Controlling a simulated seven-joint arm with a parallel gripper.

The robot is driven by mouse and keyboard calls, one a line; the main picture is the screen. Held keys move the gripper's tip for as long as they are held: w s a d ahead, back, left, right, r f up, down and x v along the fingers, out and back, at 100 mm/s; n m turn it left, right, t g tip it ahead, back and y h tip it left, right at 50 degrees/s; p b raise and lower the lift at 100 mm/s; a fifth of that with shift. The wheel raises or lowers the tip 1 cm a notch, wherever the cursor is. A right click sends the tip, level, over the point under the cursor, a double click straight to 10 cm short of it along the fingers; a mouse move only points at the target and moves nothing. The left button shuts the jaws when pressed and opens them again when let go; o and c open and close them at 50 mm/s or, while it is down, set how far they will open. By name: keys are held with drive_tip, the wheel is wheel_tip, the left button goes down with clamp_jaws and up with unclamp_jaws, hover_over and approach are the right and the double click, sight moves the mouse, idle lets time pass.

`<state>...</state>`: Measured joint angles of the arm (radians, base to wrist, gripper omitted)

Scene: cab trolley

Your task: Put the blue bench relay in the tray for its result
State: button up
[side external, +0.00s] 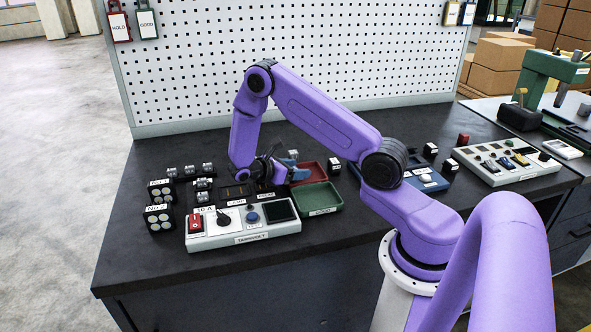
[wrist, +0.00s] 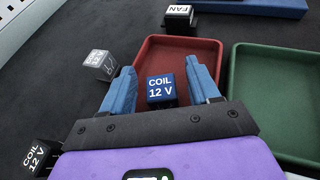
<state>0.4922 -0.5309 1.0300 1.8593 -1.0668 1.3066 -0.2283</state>
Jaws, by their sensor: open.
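The blue relay (wrist: 160,89), marked COIL 12 V, appears within the near part of the red tray (wrist: 180,50) in the wrist view. My gripper (wrist: 165,80) is open, with one blue finger on each side of the relay and a gap on both sides. In the side external view my gripper (side external: 288,167) is low over the red tray (side external: 313,172), and the relay is not clearly visible there. The green tray (wrist: 282,98) lies right of the red one and looks empty; it also shows in the side view (side external: 318,197).
A light-grey tester (side external: 243,228) with a red switch, knob and dark screen stands in front. A clear relay (wrist: 98,65), a black COIL 12 V relay (wrist: 38,157) and a black FAN relay (wrist: 179,15) stand around the trays. Red HOLD and green GOOD tags hang on the pegboard.

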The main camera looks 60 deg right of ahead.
drive_tip(key=shift+d, duration=0.1)
drive_tip(key=v, duration=1.1)
drive_tip(key=shift+w+r, duration=0.1)
drive_tip(key=shift+r, duration=0.05)
drive_tip(key=shift+a+r, duration=0.3)
drive_tip(key=shift+a, duration=0.35)
drive_tip(key=s+a+r+y, duration=0.1)
drive_tip(key=a, duration=0.1)
drive_tip(key=s+a+r+t+y, duration=0.1)
drive_tip(key=a+r, duration=0.1)
drive_tip(key=s+a+r+t+y, duration=0.1)
drive_tip(key=s+a, duration=0.1)
drive_tip(key=a, duration=0.1)
drive_tip(key=shift+s+a+r, duration=0.1)
drive_tip(key=shift+r, duration=0.05)
drive_tip(key=s+a+r+t+y, duration=0.1)
drive_tip(key=s+a+r+y, duration=0.1)
drive_tip(key=s, duration=0.6)
drive_tip(key=s+a+r+t+y, duration=0.1)
drive_tip(key=s+a+y, duration=0.3)
drive_tip(key=s, duration=0.3)
drive_tip(key=s+a+r+t+y, duration=0.1)
drive_tip(key=s+a+r+y, duration=0.1)
drive_tip(key=s, duration=0.6)
drive_tip(key=shift+s+a+r+m+y, duration=0.4)
drive_tip(key=shift+a+y, duration=0.3)
drive_tip(key=shift+y, duration=0.3)
